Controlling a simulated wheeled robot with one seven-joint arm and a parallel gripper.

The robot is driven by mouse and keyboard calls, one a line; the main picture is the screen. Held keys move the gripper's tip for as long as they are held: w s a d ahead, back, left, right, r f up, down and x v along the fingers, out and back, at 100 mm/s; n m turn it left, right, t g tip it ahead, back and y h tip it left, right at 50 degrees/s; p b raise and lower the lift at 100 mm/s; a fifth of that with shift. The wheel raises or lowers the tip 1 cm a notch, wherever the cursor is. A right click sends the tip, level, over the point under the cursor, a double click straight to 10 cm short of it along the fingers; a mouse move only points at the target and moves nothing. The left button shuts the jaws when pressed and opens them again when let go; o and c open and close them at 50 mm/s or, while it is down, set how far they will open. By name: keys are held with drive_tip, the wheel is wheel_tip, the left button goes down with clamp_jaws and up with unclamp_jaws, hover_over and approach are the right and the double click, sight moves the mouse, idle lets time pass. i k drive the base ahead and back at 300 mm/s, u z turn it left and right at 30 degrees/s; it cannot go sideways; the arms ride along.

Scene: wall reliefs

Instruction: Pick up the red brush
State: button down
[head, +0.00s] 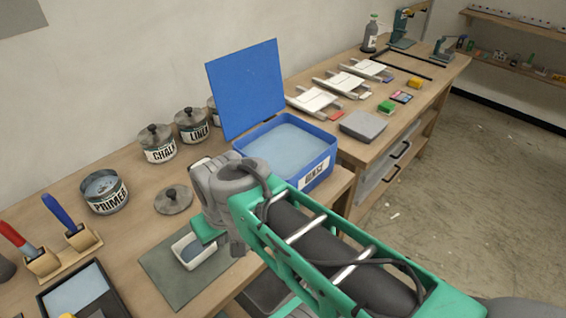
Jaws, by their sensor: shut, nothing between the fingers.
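The red brush (13,235) stands in a wooden holder (68,250) at the left edge of the head view. Its handle leans up to the left, and its lower end is hidden in the holder. My gripper (208,232) is over the table, above a small white tray (187,252). It is well to the right of the red brush and apart from it. My gripper is shut and empty, and my wrist partly hides it.
A blue brush (60,212) shares the holder. An open blue bin (318,160) is behind my arm. A dark tray (60,298) lies in front of the holder.

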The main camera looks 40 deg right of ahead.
sight(23, 245)
drive_tip(key=z, duration=0.05)
drive_tip(key=k, duration=0.5)
drive_tip(key=u, duration=3.5)
drive_tip(key=k, duration=0.5)
drive_tip(key=z, duration=1.45)
drive_tip(key=i, duration=1)
drive_tip(key=u, duration=0.05)
